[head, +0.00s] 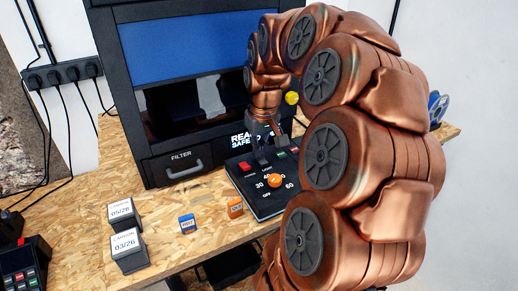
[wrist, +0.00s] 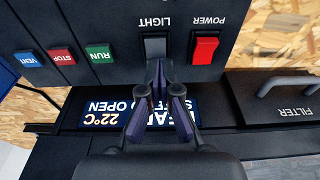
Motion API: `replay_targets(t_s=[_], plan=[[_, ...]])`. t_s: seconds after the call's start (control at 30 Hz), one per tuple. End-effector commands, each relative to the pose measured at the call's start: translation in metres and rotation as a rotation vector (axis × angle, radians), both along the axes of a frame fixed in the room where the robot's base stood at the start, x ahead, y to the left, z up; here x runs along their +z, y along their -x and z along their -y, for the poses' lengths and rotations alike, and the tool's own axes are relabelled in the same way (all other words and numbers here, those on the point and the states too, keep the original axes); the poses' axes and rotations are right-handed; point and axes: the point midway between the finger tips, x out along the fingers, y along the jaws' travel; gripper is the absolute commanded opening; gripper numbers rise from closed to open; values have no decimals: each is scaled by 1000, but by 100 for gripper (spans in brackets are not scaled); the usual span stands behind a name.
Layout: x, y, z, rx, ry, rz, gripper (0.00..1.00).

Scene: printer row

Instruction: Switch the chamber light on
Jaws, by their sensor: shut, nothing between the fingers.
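The LIGHT switch (wrist: 155,47) is a dark grey rocker under its white label in the wrist view, which shows the panel upside down. My gripper (wrist: 160,68) is shut and empty, with its purple-dark fingertips at the lower edge of the rocker in the picture. I cannot tell whether they touch it. The chamber behind the dark window (head: 185,108) looks dark.
The red POWER switch (wrist: 205,50) sits beside LIGHT. The RUN (wrist: 100,58), STOP (wrist: 62,57) and VENT (wrist: 28,59) buttons are on its other side. An orange knob (head: 275,181) stands on the panel. Small boxes (head: 128,246) stand on the bench, left of the panel.

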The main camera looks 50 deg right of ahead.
Motion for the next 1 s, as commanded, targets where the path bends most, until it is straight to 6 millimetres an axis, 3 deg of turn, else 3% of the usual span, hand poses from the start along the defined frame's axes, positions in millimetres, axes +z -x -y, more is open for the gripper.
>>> replay_targets(t_s=[0.43, 1.0], plan=[[-7, -1, 0, 1, -26, -71, 0], [-3, 13, -5, 0, -25, -70, 0]])
